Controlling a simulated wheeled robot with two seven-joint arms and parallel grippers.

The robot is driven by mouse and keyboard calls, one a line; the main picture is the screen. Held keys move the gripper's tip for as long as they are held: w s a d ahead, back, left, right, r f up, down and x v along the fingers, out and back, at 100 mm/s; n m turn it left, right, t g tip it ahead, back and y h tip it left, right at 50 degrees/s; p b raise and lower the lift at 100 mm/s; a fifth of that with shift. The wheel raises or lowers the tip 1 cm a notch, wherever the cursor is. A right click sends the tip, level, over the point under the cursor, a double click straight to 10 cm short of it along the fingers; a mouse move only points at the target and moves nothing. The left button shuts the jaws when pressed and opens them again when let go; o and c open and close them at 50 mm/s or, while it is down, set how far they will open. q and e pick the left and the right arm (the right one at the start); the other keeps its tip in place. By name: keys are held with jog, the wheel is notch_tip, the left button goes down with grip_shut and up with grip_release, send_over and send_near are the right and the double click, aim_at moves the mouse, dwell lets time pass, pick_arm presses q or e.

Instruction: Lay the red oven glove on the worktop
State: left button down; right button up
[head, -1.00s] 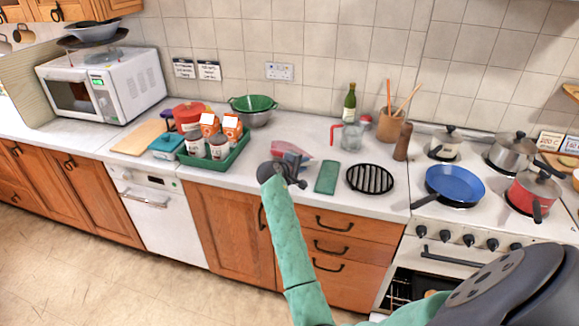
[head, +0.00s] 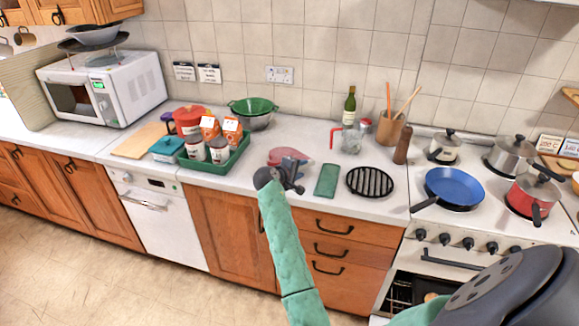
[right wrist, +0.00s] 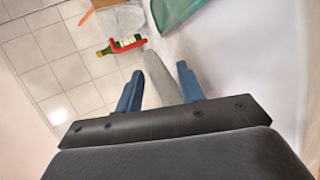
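A flat red item (head: 302,158), which looks like the red oven glove, lies on the white worktop (head: 232,182) left of the green rectangular cloth or board (head: 326,180). My gripper hides much of it. My right gripper (head: 291,170), on the green-sleeved arm, is low over the worktop just in front of it. In the right wrist view its two blue fingers (right wrist: 159,85) stand apart. A greyish patch shows between them, and I cannot tell whether it is a shadow. No red cloth shows between the fingers. My left gripper is not in view.
A black round trivet (head: 370,181) lies to the right, before the hob with a blue pan (head: 454,187). A red-handled jug (head: 350,140) and bottle (head: 349,106) stand behind. A green tray (head: 215,163) of jars and cartons is to the left.

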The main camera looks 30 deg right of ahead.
jog(key=shift+p+v, duration=1.2)
jog(key=shift+v, duration=2.1)
notch_tip(320, 180, up, 7)
jog(key=a+p, duration=0.2)
jog(key=p, duration=0.3)
jog(key=shift+s+a, duration=0.3)
jog(key=shift+s, duration=0.15)
